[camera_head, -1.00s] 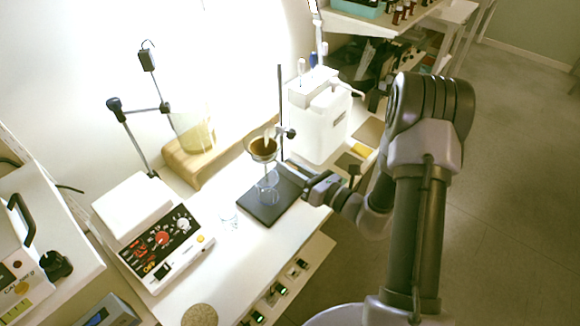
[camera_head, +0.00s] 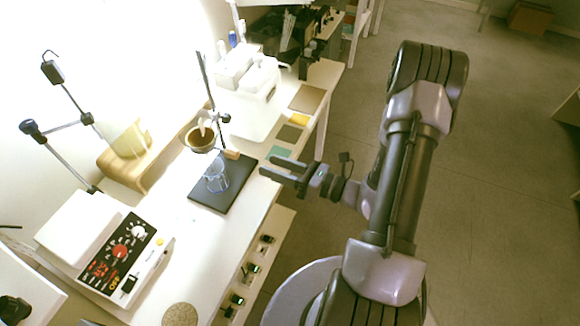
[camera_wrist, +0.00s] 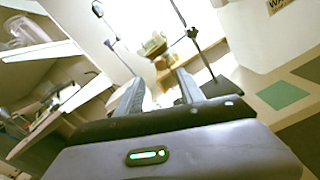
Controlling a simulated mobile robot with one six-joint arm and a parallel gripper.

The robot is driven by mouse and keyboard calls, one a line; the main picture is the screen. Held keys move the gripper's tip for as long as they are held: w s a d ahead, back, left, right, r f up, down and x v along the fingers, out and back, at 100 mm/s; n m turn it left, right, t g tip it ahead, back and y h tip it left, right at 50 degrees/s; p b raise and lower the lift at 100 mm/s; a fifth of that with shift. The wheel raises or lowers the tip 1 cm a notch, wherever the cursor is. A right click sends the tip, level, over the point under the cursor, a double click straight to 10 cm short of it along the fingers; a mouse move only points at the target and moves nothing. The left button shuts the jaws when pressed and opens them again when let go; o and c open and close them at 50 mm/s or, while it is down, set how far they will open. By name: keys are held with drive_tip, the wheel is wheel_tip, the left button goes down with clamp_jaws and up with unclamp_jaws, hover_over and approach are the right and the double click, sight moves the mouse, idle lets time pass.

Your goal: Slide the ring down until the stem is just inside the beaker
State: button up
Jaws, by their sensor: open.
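A glass funnel with a brown filter (camera_head: 201,138) sits in the ring on the stand's upright rod (camera_head: 203,82). The ring's clamp (camera_head: 223,118) is on the rod. A clear beaker (camera_head: 215,178) stands below the funnel on the black stand base (camera_head: 236,176). The stem is too faint to tell whether its tip is inside the beaker. My gripper (camera_head: 268,164) is open and empty, right of the stand and apart from it. In the wrist view its open fingers (camera_wrist: 160,88) point toward the funnel (camera_wrist: 153,42) and the clamp (camera_wrist: 191,32).
A white container (camera_head: 254,100) stands behind the stand. A hotplate-like device with dials (camera_head: 122,253) is at the front left. Coloured squares (camera_head: 289,133) lie on the bench. Open floor is at the right.

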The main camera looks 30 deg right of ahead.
drive_tip(key=v, duration=0.4)
drive_tip(key=shift+s+d, duration=0.2)
drive_tip(key=shift+s, duration=0.15)
drive_tip(key=s+a+r+n+g, duration=0.4)
drive_tip(key=a+r+n+g, duration=0.1)
drive_tip(key=a+n+g, duration=0.3)
drive_tip(key=s+a+r+n+g, duration=0.3)
drive_tip(key=a+r+n+g, duration=0.3)
drive_tip(key=n, duration=0.4)
drive_tip(key=s+r+n+t+h, duration=0.4)
drive_tip(key=r+n+h, duration=0.4)
drive_tip(key=n, duration=0.3)
drive_tip(key=shift+s+r+t+h, duration=0.2)
drive_tip(key=shift+r+t+h, duration=0.1)
drive_tip(key=shift+t, duration=0.3)
drive_tip(key=shift+o, duration=0.4)
drive_tip(key=shift+a, duration=0.1)
